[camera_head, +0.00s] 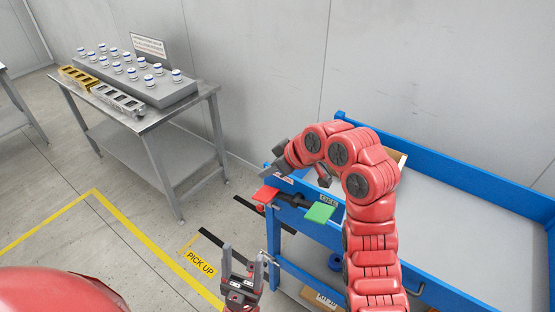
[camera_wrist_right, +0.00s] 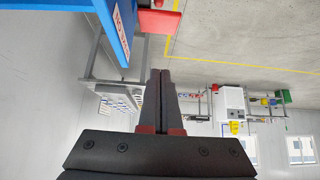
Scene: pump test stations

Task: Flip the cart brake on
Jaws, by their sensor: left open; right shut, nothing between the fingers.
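The blue cart (camera_head: 455,188) stands at the right. On its near left corner is a brake lever with a red pad (camera_head: 265,194) at the left and a green pad (camera_head: 319,212) at the right, joined by a dark bar. My right gripper (camera_head: 272,168) is above and just beyond the red pad, shut and empty. In the right wrist view its closed fingers (camera_wrist_right: 160,76) point toward the area below the red pad (camera_wrist_right: 157,22), apart from it in the picture. My left gripper (camera_head: 241,262) is open and empty, low in front of the cart corner.
A steel table (camera_head: 150,118) at the back left holds a grey rack of several white-capped vials and two slotted trays. Yellow floor lines and a "PICK UP" mark (camera_head: 200,262) lie left of the cart. The cart's lower shelf holds a box. The floor between table and cart is clear.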

